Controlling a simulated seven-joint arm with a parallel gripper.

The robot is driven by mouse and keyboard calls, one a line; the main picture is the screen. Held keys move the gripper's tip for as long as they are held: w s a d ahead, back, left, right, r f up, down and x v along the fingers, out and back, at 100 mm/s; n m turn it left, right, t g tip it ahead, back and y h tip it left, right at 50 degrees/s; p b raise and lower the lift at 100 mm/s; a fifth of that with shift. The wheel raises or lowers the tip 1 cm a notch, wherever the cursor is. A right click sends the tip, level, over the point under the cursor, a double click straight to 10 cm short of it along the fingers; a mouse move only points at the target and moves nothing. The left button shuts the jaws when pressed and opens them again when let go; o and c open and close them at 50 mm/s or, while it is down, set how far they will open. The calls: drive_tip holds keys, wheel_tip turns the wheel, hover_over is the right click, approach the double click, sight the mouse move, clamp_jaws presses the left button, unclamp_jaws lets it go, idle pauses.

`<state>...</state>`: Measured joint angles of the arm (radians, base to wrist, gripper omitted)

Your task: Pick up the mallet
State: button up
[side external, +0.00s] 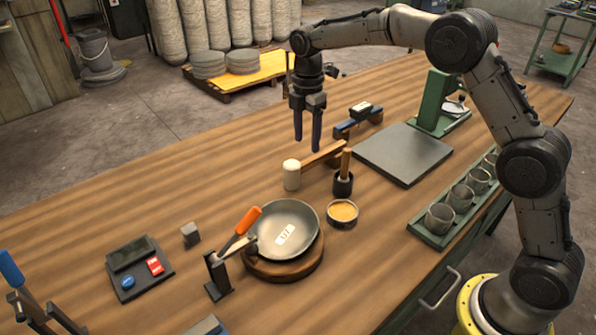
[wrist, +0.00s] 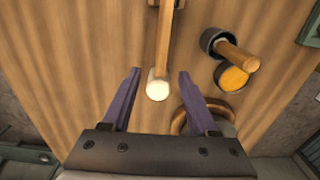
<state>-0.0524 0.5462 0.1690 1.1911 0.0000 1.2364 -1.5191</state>
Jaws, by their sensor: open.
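The mallet has a pale, rounded head (side external: 291,175) and a wooden handle (side external: 324,154), and lies on the wooden bench. In the wrist view its head (wrist: 157,88) appears between my fingers, with the handle (wrist: 165,40) running up the picture. My gripper (side external: 308,143) is open and empty, pointing down above the bench near the mallet. In the wrist view the gripper (wrist: 160,72) has one finger on each side of the mallet's line, apart from it.
A dark cup (side external: 343,185) with a wooden-handled tool stands close beside the mallet. Near it are a small dish of orange stuff (side external: 342,213) and a metal bowl (side external: 268,215) on a round wooden base (side external: 283,270). A blue-and-black stand (side external: 357,120) is behind.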

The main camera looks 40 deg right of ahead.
sight(305, 162)
wheel_tip(305, 162, down, 4)
drive_tip(key=shift+s+a+f, duration=0.1)
drive_tip(key=shift+a+f, duration=0.1)
drive_tip(key=shift+f, duration=1.1)
drive_tip(key=shift+a+f, duration=0.15)
drive_tip(key=shift+f, duration=1.15)
clamp_jaws()
drive_tip(key=shift+r, duration=0.1)
